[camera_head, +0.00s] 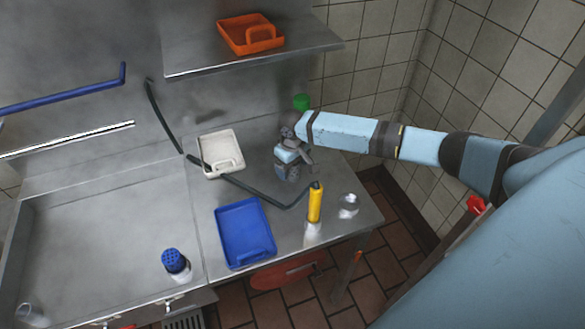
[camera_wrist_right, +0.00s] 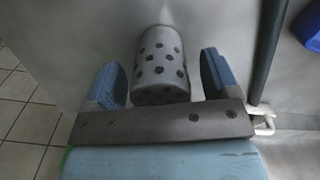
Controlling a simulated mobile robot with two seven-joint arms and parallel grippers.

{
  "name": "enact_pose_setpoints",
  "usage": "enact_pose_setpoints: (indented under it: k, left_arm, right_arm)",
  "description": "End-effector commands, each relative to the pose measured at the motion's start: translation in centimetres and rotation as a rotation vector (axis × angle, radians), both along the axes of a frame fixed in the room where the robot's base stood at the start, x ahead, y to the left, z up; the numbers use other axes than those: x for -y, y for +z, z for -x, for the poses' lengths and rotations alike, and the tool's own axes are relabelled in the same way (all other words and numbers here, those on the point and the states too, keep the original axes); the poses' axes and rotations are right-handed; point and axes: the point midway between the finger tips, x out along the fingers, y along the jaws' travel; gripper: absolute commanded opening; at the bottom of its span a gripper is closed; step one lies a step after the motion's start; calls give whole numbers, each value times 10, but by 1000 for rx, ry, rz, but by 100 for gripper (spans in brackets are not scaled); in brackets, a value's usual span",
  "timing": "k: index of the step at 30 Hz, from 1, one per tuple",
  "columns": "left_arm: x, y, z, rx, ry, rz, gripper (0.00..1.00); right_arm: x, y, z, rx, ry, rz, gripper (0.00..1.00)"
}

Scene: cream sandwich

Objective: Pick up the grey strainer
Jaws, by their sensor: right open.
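The grey strainer (camera_wrist_right: 161,62) is a cylinder with dark holes; in the right wrist view it stands between the two blue fingers of my right gripper (camera_wrist_right: 162,72). The fingers are open on both sides of it, with a visible gap on each side. In the head view my right gripper (camera_head: 291,166) is low over the right part of the steel counter, and I cannot make out the strainer there; the gripper seems to hide it. My left gripper is not in view.
A white tray (camera_head: 207,172), a dark hose (camera_head: 250,187), a blue tray (camera_head: 262,249) and a yellow-topped bottle (camera_head: 315,205) lie or stand around my right gripper. A clear glass (camera_head: 348,206) is near the right edge. A green object (camera_head: 301,101) is behind.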

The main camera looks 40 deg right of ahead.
Motion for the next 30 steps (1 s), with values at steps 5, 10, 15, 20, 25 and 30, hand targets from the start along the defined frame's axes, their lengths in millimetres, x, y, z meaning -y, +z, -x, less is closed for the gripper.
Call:
enact_pose_setpoints:
  k: [5,10,15,20,25,30]
  left_arm:
    - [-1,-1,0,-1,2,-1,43]
    - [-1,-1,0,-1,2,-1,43]
    - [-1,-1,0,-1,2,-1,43]
    - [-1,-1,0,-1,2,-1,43]
    - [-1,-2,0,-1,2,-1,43]
    - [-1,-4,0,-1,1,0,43]
  right_arm:
    - [0,0,0,0,0,0,60]
    - [0,0,0,0,0,0,28]
    - [0,1,0,0,0,0,27]
    - [0,4,0,1,0,0,27]
    - [0,19,-1,3,0,-1,27]
    - [0,53,-1,4,1,-2,27]
